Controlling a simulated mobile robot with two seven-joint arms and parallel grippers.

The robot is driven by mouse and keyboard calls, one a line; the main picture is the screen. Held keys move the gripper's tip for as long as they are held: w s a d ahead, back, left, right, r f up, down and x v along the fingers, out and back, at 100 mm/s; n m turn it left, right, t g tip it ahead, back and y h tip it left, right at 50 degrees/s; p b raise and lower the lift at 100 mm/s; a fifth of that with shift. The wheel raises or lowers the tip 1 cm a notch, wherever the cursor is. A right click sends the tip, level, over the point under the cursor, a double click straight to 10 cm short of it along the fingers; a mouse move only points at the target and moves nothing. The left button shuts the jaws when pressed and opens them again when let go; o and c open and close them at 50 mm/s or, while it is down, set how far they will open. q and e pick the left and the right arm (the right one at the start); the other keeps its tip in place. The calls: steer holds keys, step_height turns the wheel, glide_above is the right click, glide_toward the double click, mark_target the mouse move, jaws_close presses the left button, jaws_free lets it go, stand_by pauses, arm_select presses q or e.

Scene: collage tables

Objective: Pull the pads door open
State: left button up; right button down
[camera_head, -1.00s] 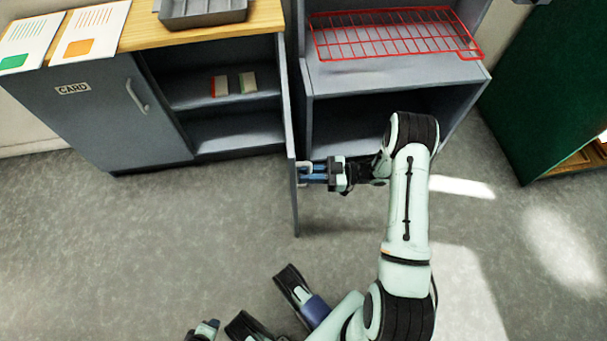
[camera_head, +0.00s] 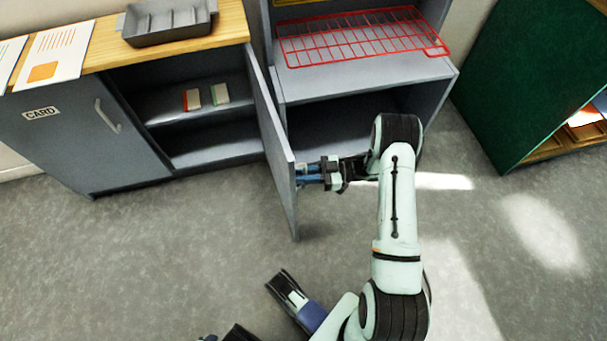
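The pads door (camera_head: 277,150) of the grey cabinet stands wide open. It juts out toward me from the cabinet's right side, and its inner face shows. My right gripper (camera_head: 303,172) is at the outer face of this door, near its free edge, with its fingers around the handle. It appears shut on the handle, which the fingers mostly hide. The open compartment shows a shelf (camera_head: 240,102) with two small pads, one red-edged (camera_head: 193,100) and one green-edged (camera_head: 220,94).
The CARD door (camera_head: 75,140) beside it is closed. A grey tray (camera_head: 168,22) and printed sheets (camera_head: 62,50) lie on the wooden top. A shelf unit with a red wire rack (camera_head: 360,42) stands right of the door. A green cabinet (camera_head: 530,85) is farther right. The floor in front is clear.

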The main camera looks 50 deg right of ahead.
steer(key=c, duration=1.2)
jaws_free()
steer(key=shift+s+f, duration=0.1)
steer(key=shift+c, duration=0.2)
arm_select(q)
steer(key=shift+s+d+r+p, duration=0.4)
steer(key=shift+s+r+p, duration=0.1)
steer(key=shift+s, duration=0.25)
arm_select(e)
steer(key=v, duration=1.3)
steer(key=shift+s, duration=0.2)
steer(key=shift+d, duration=0.1)
